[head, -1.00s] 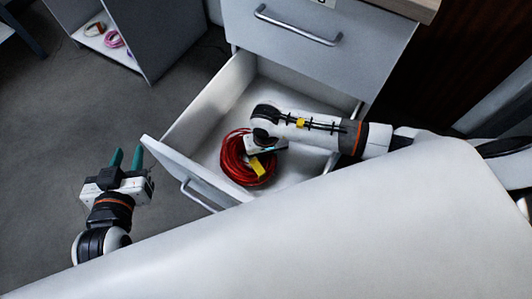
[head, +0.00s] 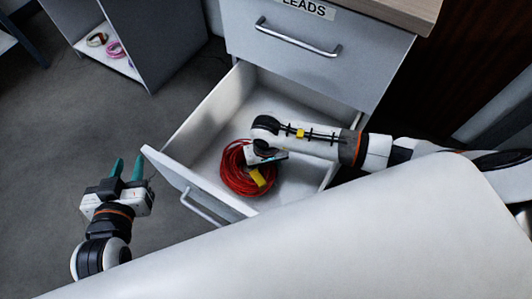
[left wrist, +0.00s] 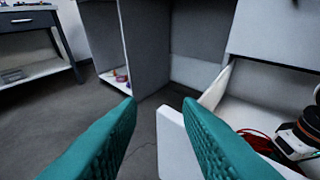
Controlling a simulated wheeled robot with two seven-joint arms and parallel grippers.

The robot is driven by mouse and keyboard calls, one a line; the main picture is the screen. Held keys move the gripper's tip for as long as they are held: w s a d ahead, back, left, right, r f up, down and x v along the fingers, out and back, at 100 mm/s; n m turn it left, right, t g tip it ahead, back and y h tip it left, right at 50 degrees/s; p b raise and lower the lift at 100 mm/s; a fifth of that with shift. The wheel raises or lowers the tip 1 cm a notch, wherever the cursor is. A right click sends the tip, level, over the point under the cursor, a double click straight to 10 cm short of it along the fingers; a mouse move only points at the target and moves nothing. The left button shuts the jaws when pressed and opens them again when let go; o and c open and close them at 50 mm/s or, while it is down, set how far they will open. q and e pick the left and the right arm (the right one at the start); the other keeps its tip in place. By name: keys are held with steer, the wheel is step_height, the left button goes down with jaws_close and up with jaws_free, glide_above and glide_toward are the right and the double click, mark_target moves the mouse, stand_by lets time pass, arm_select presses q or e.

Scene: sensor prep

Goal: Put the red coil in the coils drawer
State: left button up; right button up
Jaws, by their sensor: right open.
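The red coil (head: 240,180) lies inside the open drawer (head: 190,140), near its front panel, with a yellow patch (head: 257,178) on it. My right gripper (head: 264,158) reaches in from the right and is over the coil's upper right part. It is open; its fingertips are largely hidden, and I cannot tell whether they touch the coil. My left gripper (head: 127,168) is open and empty, outside the drawer to the left of its front panel. The left wrist view shows its teal fingers (left wrist: 158,108) apart, with the drawer front (left wrist: 178,145) and part of the red coil (left wrist: 262,140) beyond.
A closed drawer (head: 300,55) labelled LEADS, with a metal handle, sits above the open one. A grey shelf unit (head: 165,45) at the upper left holds small coils (head: 112,49). A large pale surface (head: 330,235) fills the foreground. The floor at left is clear.

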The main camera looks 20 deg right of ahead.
step_height(320, 180, up, 6)
steer(key=shift+r+p, duration=0.25)
steer(key=shift+p, duration=0.65)
step_height(320, 180, up, 5)
steer(key=shift+f+p, duration=0.1)
steer(key=shift+p, duration=0.45)
steer(key=shift+r, duration=0.45)
arm_select(q)
steer(key=s+a+f+g+y, duration=0.2)
steer(key=s+a+f+g, duration=0.2)
steer(key=s+f+g, duration=0.3)
steer(key=s+g, duration=0.1)
steer(key=s, duration=0.2)
steer(key=shift+s+f+n, duration=0.2)
steer(key=shift+f+n, duration=0.1)
steer(key=shift+f, duration=0.1)
